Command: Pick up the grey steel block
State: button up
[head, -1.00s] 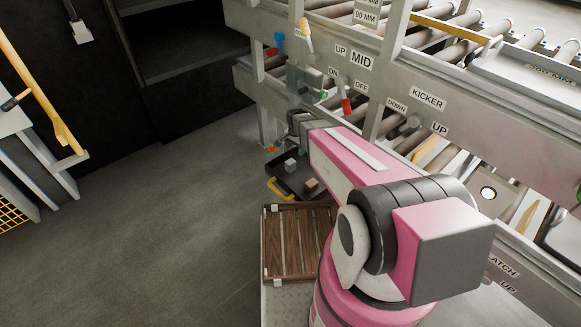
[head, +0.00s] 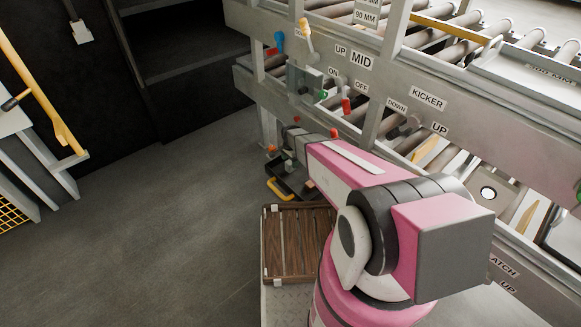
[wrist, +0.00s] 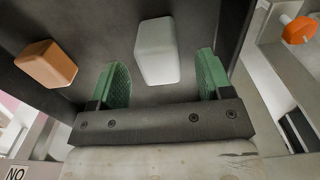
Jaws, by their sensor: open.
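The grey steel block (wrist: 157,52) lies in a dark tray, pale and upright in the wrist view. My open gripper (wrist: 163,60) has one green pad on each side of it, with a gap to both pads. The block's near end lies between the pads and its far end reaches beyond them. I cannot tell how far above the tray floor the pads are. In the head view the dark tray (head: 297,184) is partly hidden by my arm, and the block cannot be made out clearly.
An orange-brown block (wrist: 46,64) lies left of the left pad in the same tray. An orange knob (wrist: 299,29) is at the right. A slatted wooden crate (head: 296,243) stands in front of the tray, and the roller frame (head: 330,95) rises behind.

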notch_tip(320, 180, down, 4)
jog(key=shift+d+r, duration=0.1)
jog(key=shift+r, duration=0.05)
jog(key=c, duration=1.1)
jog(key=shift+c, duration=0.2)
jog(key=shift+r, duration=0.15)
jog(key=shift+r, duration=0.45)
jog(key=r, duration=0.3)
jog(key=shift+s+a+r, duration=0.3)
jog(key=shift+s+r, duration=0.05)
jog(key=s+a+r, duration=0.4)
jog(key=a, duration=0.1)
jog(key=s+a+r, duration=0.2)
jog(key=a, duration=0.1)
jog(key=shift+s+a+r, duration=0.1)
jog(key=shift+s+a, duration=0.05)
jog(key=shift+s, duration=0.25)
